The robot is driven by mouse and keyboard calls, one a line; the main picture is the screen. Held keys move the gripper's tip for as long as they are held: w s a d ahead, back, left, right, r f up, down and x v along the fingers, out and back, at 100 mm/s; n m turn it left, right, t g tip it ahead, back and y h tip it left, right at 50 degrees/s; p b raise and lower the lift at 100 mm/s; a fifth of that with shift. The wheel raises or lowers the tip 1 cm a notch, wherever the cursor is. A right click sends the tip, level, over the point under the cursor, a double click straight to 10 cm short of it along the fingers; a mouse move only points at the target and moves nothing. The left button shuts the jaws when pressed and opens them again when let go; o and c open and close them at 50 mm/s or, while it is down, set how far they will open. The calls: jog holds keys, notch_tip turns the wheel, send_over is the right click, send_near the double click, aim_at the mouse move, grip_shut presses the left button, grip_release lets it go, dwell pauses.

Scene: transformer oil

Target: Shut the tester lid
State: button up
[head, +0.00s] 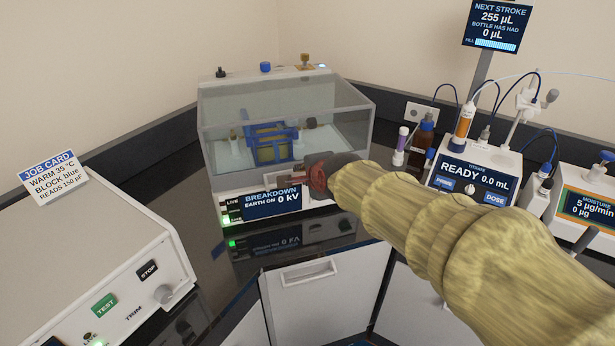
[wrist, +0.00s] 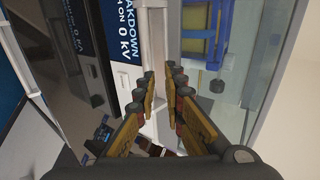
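The breakdown tester (head: 235,193) stands at the back of the bench, with its screen reading "EARTH ON 0 kV". Its clear lid (head: 225,125) sits level over the chamber and looks down on the body; a small gap at the front edge cannot be ruled out. A blue-framed cell (head: 270,143) with yellowish contents shows inside through the lid. My gripper (head: 313,178) is at the tester's front, just above the screen's right part. In the wrist view my gripper (wrist: 160,82) has its fingers apart, facing the pale front ledge (wrist: 153,50). Contact with the ledge is unclear.
A titrator (head: 470,170) and a moisture meter (head: 588,205) stand at right. A brown bottle (head: 424,133) and a vial (head: 401,145) stand right of the tester. A white instrument (head: 90,250) with a job card (head: 52,176) is at front left. Dark bench lies between.

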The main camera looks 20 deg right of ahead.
jog(key=shift+o, duration=0.7)
jog(key=shift+s+r, duration=0.15)
jog(key=shift+r, duration=0.05)
jog(key=shift+o, duration=1.4)
jog(key=v, duration=1.2)
jog(key=shift+f, duration=0.1)
